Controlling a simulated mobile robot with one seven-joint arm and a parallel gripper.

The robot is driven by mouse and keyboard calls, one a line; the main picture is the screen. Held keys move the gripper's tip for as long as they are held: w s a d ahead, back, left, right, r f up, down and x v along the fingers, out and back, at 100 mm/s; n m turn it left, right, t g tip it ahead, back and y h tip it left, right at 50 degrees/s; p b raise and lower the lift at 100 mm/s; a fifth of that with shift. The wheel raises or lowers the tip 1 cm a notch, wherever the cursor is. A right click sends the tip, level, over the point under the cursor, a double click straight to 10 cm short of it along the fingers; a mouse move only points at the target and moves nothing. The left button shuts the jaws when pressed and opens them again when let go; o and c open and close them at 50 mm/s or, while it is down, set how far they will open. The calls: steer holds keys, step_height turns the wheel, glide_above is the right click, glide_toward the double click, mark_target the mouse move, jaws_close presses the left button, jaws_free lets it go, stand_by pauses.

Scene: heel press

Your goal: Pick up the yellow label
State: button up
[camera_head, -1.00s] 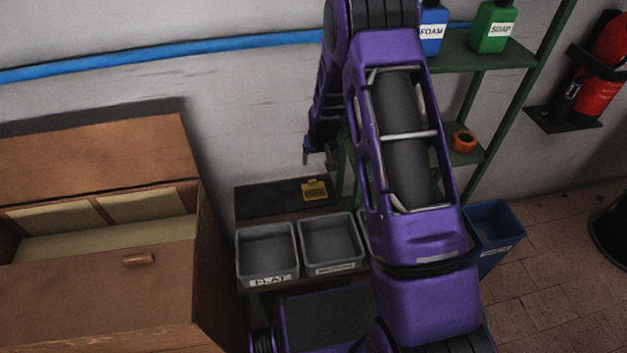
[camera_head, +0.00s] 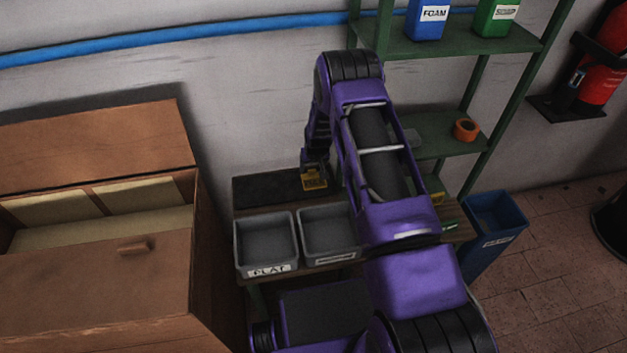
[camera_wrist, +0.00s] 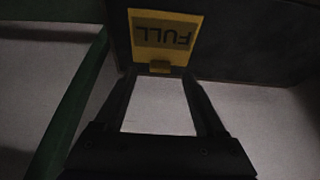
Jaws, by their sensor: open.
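In the wrist view my gripper (camera_wrist: 160,74) is open, with one finger at each side of the tab. I cannot tell whether they touch it.
A green shelf (camera_head: 470,140) stands to the right, a wooden cabinet (camera_head: 95,245) to the left. A blue bin (camera_head: 495,225) is beyond the bench's right end.

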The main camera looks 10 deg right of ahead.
steer(key=shift+x, duration=1.15)
steer(key=c, duration=1.1)
